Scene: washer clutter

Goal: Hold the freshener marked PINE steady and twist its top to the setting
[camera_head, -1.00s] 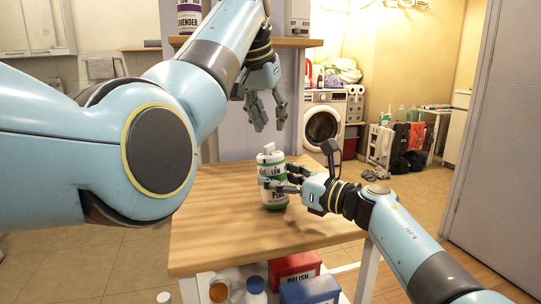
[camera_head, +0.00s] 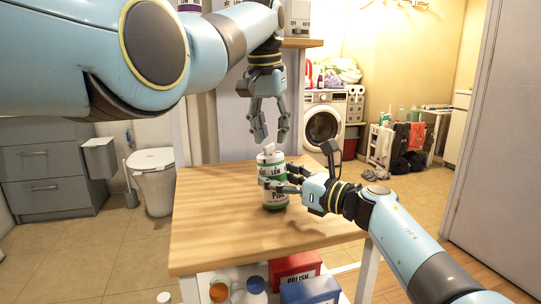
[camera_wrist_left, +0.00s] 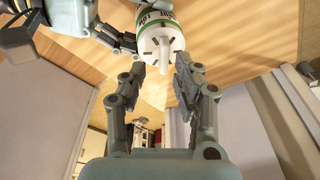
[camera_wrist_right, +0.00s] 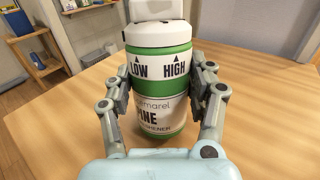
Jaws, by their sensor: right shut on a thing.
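The PINE freshener (camera_head: 272,196) stands upright on the wooden table, a white and green canister with a white top (camera_head: 270,157). In the right wrist view its body (camera_wrist_right: 158,115) shows the marks LOW and HIGH, each with a small arrow. My right gripper (camera_head: 277,184) is shut on the freshener's body from the right. My left gripper (camera_head: 270,138) points down just above the top, open and empty. In the left wrist view the top (camera_wrist_left: 160,44), with its raised ridge, lies beyond the open fingers. The fingers appear apart from it.
The table (camera_head: 215,235) is otherwise clear around the freshener. Below its front edge are a red box (camera_head: 295,268), a blue box (camera_head: 311,290) and bottles. A shelf (camera_head: 300,43) with containers stands behind. A toilet and a washing machine are farther back.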

